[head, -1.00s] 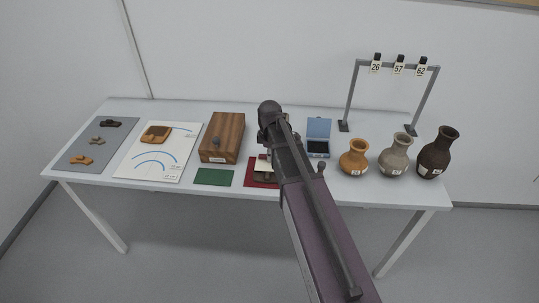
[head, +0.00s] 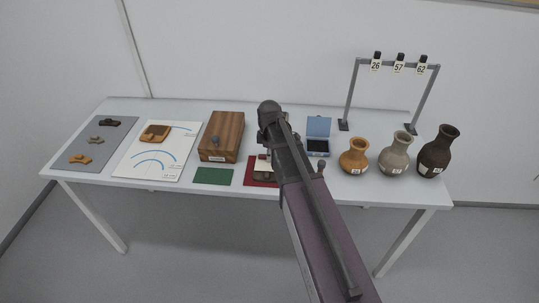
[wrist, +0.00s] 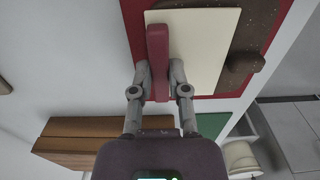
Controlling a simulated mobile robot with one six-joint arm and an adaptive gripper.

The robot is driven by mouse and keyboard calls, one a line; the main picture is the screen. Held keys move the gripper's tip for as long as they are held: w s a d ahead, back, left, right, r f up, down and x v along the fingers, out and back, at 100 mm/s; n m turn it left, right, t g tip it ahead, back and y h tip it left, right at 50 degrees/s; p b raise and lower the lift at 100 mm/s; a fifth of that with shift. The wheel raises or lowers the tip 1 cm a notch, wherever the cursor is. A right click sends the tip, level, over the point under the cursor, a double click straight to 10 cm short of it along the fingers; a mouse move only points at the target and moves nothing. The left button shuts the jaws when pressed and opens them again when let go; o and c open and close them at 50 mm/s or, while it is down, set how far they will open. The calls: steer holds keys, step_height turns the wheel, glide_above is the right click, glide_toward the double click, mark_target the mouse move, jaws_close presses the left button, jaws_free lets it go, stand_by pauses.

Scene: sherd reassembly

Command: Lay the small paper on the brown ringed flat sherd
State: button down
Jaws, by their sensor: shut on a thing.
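My gripper (wrist: 158,75) is shut on an upright maroon grip bar (wrist: 158,48) at the left edge of the small cream paper (wrist: 207,45). The paper also shows in the head view (head: 262,166), partly behind my arm. The sherd lies on a red mat (wrist: 274,20). The paper is over the sherd, overhanging it to the left; I cannot tell whether they touch.
A green mat (head: 213,176) and a wooden box (head: 222,137) are left of the red mat. A blue open case (head: 318,137) and several vases, including an orange one (head: 354,157), stand to the right. A white sheet (head: 140,172) and a grey mat (head: 72,150) with sherds lie left.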

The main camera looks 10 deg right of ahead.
steer(key=c, duration=0.5)
jaws_free()
steer(key=shift+c, duration=0.2)
steer(key=o, duration=0.5)
steer(key=shift+r, duration=0.15)
steer(key=shift+r+p, duration=3.35)
steer(key=shift+p, duration=0.15)
